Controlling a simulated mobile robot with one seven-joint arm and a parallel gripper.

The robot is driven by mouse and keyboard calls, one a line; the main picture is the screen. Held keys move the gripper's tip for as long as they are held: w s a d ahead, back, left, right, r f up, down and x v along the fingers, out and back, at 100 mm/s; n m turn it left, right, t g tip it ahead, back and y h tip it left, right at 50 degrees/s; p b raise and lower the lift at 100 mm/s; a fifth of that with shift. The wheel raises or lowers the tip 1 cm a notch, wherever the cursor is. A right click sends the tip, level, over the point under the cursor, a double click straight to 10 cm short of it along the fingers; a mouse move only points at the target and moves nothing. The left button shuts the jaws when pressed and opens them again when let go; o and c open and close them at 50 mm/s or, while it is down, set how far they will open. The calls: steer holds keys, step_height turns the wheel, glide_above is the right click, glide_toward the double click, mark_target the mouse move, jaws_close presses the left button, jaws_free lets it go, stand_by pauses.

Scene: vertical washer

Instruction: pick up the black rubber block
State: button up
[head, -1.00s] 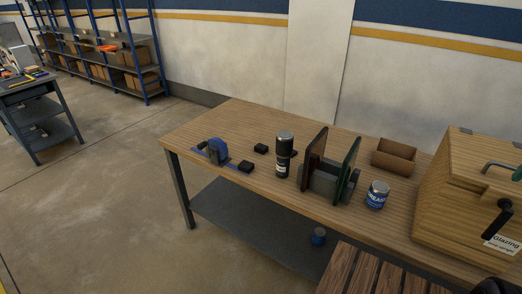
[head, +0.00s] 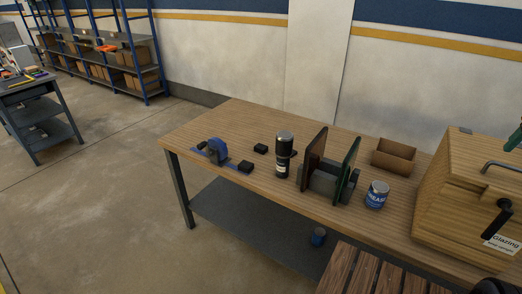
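Two small black blocks lie on the wooden workbench (head: 225,118). One black block (head: 261,149) sits apart on the bare top, left of a black bottle. The other black block (head: 246,166) sits nearer the front edge, at the right end of a blue strip by a blue tool (head: 217,151). I cannot tell from the picture which one is rubber. My gripper is not clearly in view. A green part (head: 514,141) shows at the right edge, cut off by the frame; I cannot tell what it is.
Right of the blocks stand a black bottle (head: 283,155), a rack with upright brown and green panels (head: 347,172), a blue can (head: 377,195), an open brown box (head: 394,158) and a large wooden box (head: 455,205). A dark slatted surface (head: 365,275) is at front. The bench's back-left is clear.

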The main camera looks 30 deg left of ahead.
steer(key=w+a+r+n+g, duration=0.1)
steer(key=w+a+r+n, duration=0.15)
steer(key=w+a, duration=0.55)
steer(key=w+a+r+n, duration=0.2)
steer(key=w+a+r, duration=0.1)
steer(key=w+a, duration=0.55)
steer(key=w+a+f+n+g, duration=0.1)
steer(key=w+a+f+n, duration=0.1)
steer(key=w+a, duration=0.7)
steer(key=w+a+f+n, duration=0.2)
steer(key=w+a+f, duration=0.15)
steer(key=a, duration=0.85)
steer(key=n+g, duration=0.2)
steer(key=n, duration=0.6)
glide_above(262, 146)
step_height(262, 146, down, 33)
steer(key=f, duration=0.4)
steer(key=shift+s+d+f, duration=0.2)
steer(key=shift+s+f, duration=0.05)
steer(key=shift+s, duration=0.15)
steer(key=shift+w+a+f, duration=0.1)
steer(key=shift+w+f, duration=0.05)
steer(key=shift+f, duration=1.2)
steer(key=shift+w+f, duration=0.1)
steer(key=shift+f, duration=1.25)
steer(key=c, duration=1.1)
